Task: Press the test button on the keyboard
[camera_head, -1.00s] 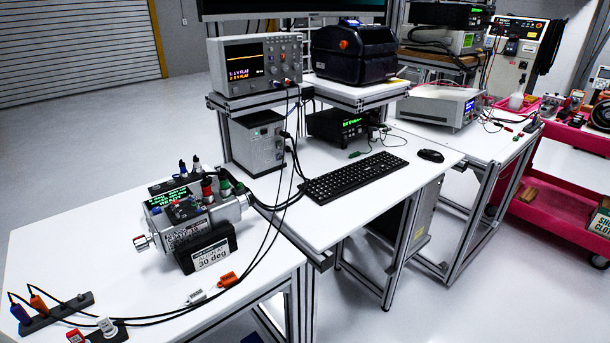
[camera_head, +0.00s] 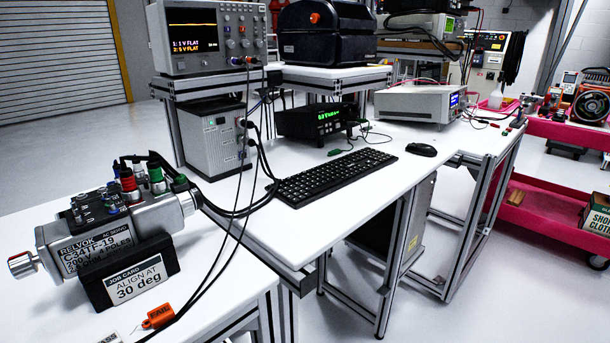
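The black keyboard (camera_head: 333,176) lies on the white middle table, to the right of the cables. Its keys are too small to read, so I cannot tell which one is the test button. Neither of my grippers shows in the head view.
A black mouse (camera_head: 421,149) lies right of the keyboard. A servo motor (camera_head: 118,222) with a job card (camera_head: 139,284) reading "ALIGN AT 30 deg" sits at the left. An oscilloscope (camera_head: 208,38) stands on a shelf. Black cables (camera_head: 262,170) run left of the keyboard. Bare tabletop (camera_head: 300,228) lies before it.

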